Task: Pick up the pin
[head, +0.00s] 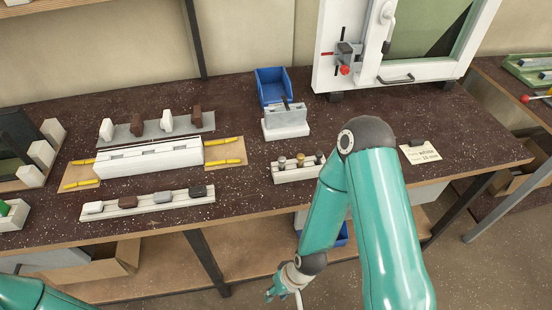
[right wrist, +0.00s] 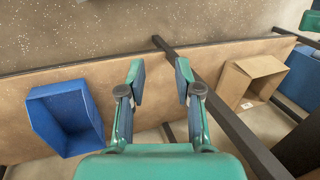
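Three small upright pins stand in a pale rack at the front middle of the bench in the head view: a grey one (head: 282,162), a tan one (head: 300,160) and a dark one (head: 319,158). The rack (head: 290,175) is partly hidden by my right arm at its right end. My right gripper (head: 284,291) hangs low in front of the bench, below and apart from the rack. In the right wrist view my right gripper (right wrist: 160,84) is open and empty, above a lower shelf. My left gripper is out of view; only a piece of that arm shows at bottom left.
A pale block fixture (head: 286,122) stands behind the rack, with a blue bin (head: 272,80) behind it. A long white profile (head: 148,158) lies at left. The bench's front edge lies between my right gripper and the rack.

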